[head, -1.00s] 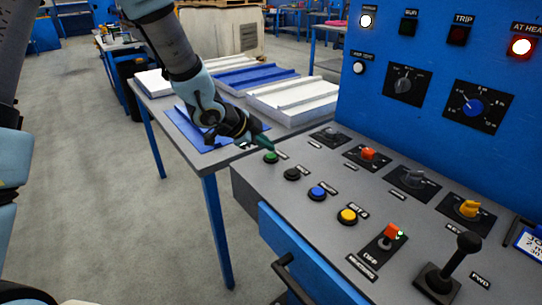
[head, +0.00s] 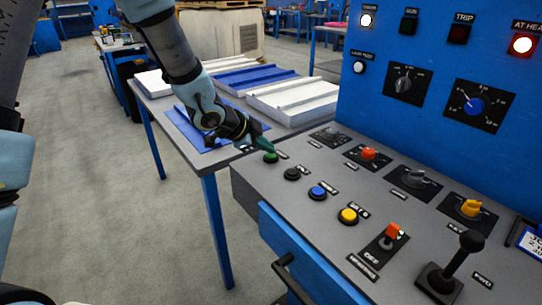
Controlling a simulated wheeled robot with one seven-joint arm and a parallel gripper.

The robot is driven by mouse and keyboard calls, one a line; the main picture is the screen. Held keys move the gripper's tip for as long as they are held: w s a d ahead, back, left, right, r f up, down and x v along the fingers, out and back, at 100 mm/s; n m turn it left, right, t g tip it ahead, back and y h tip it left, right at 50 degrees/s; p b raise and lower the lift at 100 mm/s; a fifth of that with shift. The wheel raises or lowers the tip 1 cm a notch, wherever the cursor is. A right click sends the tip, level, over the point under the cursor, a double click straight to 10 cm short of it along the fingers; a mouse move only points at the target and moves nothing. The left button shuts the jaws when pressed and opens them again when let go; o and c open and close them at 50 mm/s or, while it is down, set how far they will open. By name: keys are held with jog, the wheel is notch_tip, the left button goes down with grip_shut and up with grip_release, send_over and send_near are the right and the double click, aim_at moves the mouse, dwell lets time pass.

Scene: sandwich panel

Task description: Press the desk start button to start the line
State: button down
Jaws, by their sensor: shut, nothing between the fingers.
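The green button (head: 271,157) sits at the far left corner of the grey sloped desk panel (head: 322,237), first in a row of buttons. Its label is too small to read. My gripper (head: 268,146) is shut and empty, its green-tipped fingers just above and behind the green button. I cannot tell whether the fingertips touch it. A black button (head: 291,174), a blue button (head: 317,193) and a yellow button (head: 348,216) follow toward the front right.
The blue upright panel (head: 430,60) rises behind. White and blue panels lie on a table (head: 172,115) at the left.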

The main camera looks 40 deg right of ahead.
aim_at(267, 157)
jog(key=shift+f+b, duration=0.3)
jog(key=shift+f, duration=0.1)
dwell(0.6)
jog(key=shift+r+p, duration=0.8)
jog(key=shift+r, duration=0.05)
jog(key=shift+r, duration=0.1)
notch_tip(267, 157, up, 5)
jog(key=p, duration=0.4)
jog(key=shift+p, duration=0.4)
